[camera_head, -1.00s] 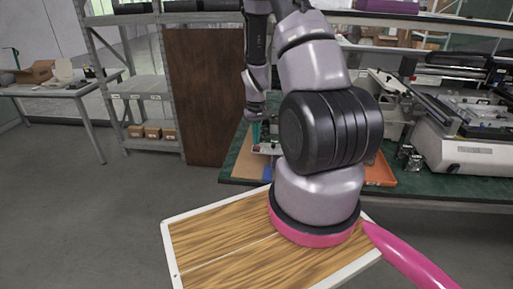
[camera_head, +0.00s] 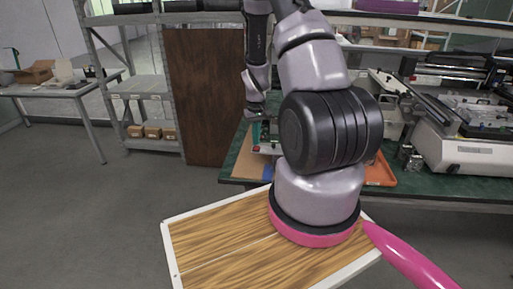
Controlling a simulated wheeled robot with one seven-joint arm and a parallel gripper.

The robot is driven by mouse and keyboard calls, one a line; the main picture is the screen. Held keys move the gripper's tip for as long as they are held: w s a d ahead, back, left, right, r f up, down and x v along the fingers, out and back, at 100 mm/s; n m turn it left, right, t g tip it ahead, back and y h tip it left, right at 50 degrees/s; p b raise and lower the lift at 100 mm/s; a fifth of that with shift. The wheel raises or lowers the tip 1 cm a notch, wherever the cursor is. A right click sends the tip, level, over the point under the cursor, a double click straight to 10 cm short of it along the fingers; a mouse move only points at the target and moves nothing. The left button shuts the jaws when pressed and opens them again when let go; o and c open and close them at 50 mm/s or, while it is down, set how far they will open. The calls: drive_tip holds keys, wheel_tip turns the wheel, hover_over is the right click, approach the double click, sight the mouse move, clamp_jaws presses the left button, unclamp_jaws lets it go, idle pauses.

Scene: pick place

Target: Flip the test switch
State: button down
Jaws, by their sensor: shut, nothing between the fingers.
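A small device with a pale top and a red part (camera_head: 267,149) sits at the left end of the green bench, partly hidden by my arm. It appears to be the test switch unit, but its lever is too small to make out. My gripper (camera_head: 256,138) points down with teal fingers, shut and empty, just above or beside the left part of this device. I cannot tell whether the fingers touch it.
The green bench (camera_head: 440,187) also carries an orange tray (camera_head: 380,170), metal jars and a large grey machine (camera_head: 465,150) at right. A brown panel (camera_head: 203,95) and shelving stand left of the bench. The floor at left is clear.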

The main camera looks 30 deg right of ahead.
sight(256, 148)
drive_tip(key=shift+f, duration=0.85)
idle(0.6)
drive_tip(key=shift+r, duration=3.55)
